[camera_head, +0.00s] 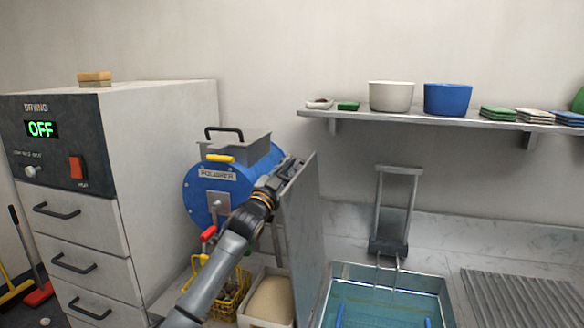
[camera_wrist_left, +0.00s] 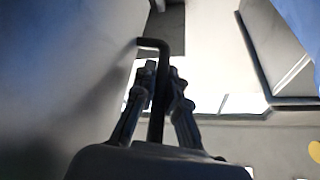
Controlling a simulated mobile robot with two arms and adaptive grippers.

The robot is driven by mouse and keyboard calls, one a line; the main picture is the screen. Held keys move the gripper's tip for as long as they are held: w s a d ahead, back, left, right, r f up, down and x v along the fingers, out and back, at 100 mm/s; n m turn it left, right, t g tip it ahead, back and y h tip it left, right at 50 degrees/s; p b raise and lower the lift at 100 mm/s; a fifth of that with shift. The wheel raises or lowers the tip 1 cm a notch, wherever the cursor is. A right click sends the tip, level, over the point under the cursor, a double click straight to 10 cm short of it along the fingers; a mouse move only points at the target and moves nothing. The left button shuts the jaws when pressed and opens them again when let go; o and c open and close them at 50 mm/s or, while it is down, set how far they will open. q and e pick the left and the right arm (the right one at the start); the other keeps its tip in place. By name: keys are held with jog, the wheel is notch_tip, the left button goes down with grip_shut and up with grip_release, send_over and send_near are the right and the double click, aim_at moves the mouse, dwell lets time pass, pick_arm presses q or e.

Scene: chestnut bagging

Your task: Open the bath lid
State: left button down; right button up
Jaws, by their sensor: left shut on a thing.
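The bath lid (camera_head: 308,220) is a grey panel standing about upright at the left side of the bath (camera_head: 395,271), which lies open with blue-tinted water inside. My left gripper (camera_head: 288,172) is at the upper left face of the lid. In the left wrist view, its two fingers (camera_wrist_left: 158,88) are shut on the lid's dark bent handle (camera_wrist_left: 154,43), with the lid's face (camera_wrist_left: 60,70) filling the left side. In the head view my gripper hides the handle. My right gripper is in neither view.
A blue polisher drum (camera_head: 203,195) stands close behind my left arm. A yellow basket (camera_head: 222,290) and a bin of tan material (camera_head: 268,300) sit below it. A drying cabinet (camera_head: 75,190) is at left. A shelf (camera_head: 430,118) with bowls is above; a ridged drainboard (camera_head: 525,298) is at right.

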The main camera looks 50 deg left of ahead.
pick_arm(q)
jog(key=shift+f, duration=0.25)
jog(key=c, duration=1.7)
grip_release()
jog(key=shift+o, duration=0.2)
jog(key=shift+r, duration=0.1)
jog(key=shift+d, duration=0.1)
jog(key=v, duration=1.2)
